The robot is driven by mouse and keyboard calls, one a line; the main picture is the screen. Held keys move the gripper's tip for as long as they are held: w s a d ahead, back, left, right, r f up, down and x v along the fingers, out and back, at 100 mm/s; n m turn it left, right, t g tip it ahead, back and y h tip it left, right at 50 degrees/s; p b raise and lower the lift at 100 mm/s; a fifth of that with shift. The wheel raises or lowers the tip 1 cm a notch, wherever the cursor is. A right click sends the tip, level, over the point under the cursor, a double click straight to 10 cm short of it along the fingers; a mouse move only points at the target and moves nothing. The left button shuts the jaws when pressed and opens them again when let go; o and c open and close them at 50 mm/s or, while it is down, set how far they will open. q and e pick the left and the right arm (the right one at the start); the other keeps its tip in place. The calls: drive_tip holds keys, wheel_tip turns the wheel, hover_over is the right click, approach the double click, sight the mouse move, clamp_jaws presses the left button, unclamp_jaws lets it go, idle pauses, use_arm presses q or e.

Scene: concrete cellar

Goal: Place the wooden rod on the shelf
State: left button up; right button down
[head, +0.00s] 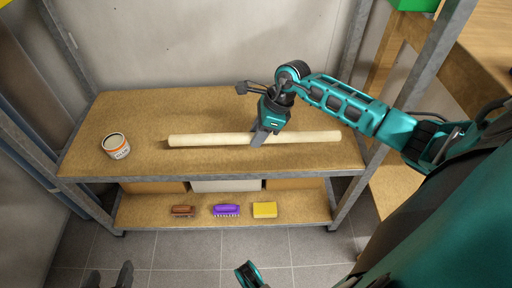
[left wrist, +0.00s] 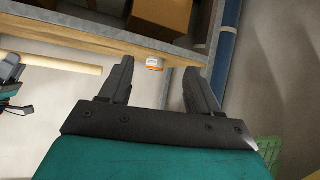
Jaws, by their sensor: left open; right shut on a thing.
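The wooden rod (head: 210,139) is a long pale round bar, lying level along the front part of the shelf's upper board (head: 225,105). My right gripper (head: 262,136) is shut around it near its middle, from above. I cannot tell whether the rod touches the board or hangs just over it. Part of the rod also shows in the left wrist view (left wrist: 50,62). My left gripper (head: 110,276) is low at the bottom left, in front of the shelf. In the left wrist view (left wrist: 158,82) its fingers are apart with nothing between them.
A paint can (head: 116,146) stands at the upper board's left end. The lower board holds a brown brush (head: 182,211), a purple brush (head: 227,210) and a yellow sponge (head: 264,209), with boxes behind. Metal posts (head: 352,190) frame the shelf. The upper board's back is clear.

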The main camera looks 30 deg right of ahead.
sight(253, 158)
wheel_tip(253, 158, down, 3)
drive_tip(key=shift+f, duration=0.1)
wheel_tip(253, 158, down, 3)
drive_tip(key=shift+f+b, duration=0.15)
drive_tip(key=shift+b, duration=0.7)
drive_tip(key=shift+f, duration=0.45)
drive_tip(key=c, duration=0.8)
unclamp_jaws()
use_arm(q)
drive_tip(key=shift+w+d+f, duration=0.15)
drive_tip(key=shift+d+f, duration=0.15)
drive_tip(key=shift+d, duration=0.2)
drive_tip(key=shift+r, duration=0.1)
